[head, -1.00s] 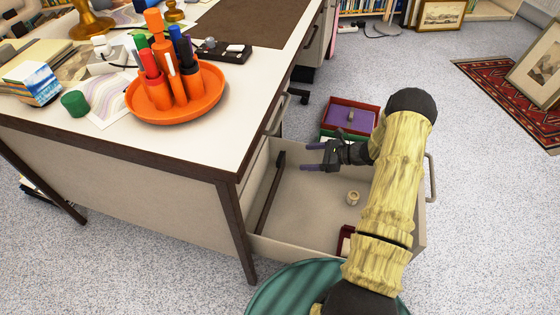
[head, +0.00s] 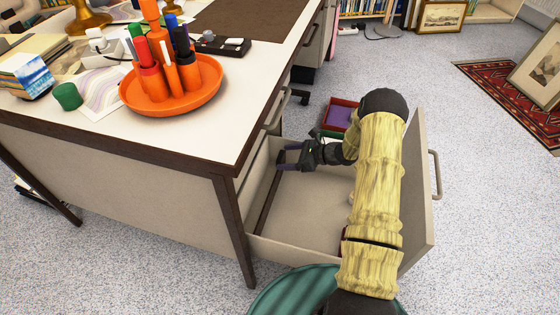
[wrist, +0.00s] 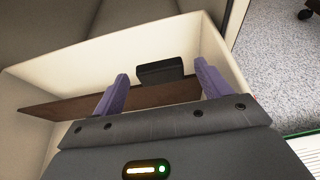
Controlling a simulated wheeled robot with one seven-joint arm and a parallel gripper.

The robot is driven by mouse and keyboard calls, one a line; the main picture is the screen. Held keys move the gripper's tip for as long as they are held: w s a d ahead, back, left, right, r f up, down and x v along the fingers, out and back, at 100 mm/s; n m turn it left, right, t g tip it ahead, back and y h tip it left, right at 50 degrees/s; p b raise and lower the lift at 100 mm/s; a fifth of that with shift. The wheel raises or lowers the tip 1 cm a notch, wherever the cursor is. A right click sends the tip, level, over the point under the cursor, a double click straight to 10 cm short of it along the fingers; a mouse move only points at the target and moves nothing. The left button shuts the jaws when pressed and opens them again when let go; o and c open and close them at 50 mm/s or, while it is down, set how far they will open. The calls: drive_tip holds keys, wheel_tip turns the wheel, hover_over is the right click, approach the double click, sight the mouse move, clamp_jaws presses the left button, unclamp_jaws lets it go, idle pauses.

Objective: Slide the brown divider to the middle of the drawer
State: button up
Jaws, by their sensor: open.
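The brown divider (head: 267,206) is a thin dark strip standing across the open drawer (head: 300,215), near the desk side. In the wrist view the divider (wrist: 65,106) runs across the drawer, passing behind my fingers. My gripper (head: 284,157) is open and empty, with purple fingers pointing left at the divider's far part. In the wrist view my gripper (wrist: 165,85) has its fingers apart, their tips overlapping the divider; I cannot tell whether they touch it. A black box (wrist: 160,72) lies beyond the divider.
The desk top (head: 215,135) overhangs close left of the drawer, holding an orange pen holder (head: 172,90). My arm hides part of the drawer's right side. A red box with purple inside (head: 340,115) stands beyond the drawer. A green striped round thing (head: 295,290) is near the front.

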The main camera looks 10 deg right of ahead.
sight(283, 157)
drive_tip(key=b+x, duration=0.1)
drive_tip(key=x, duration=0.2)
drive_tip(key=shift+w+a+f, duration=0.1)
drive_tip(key=shift+a, duration=0.05)
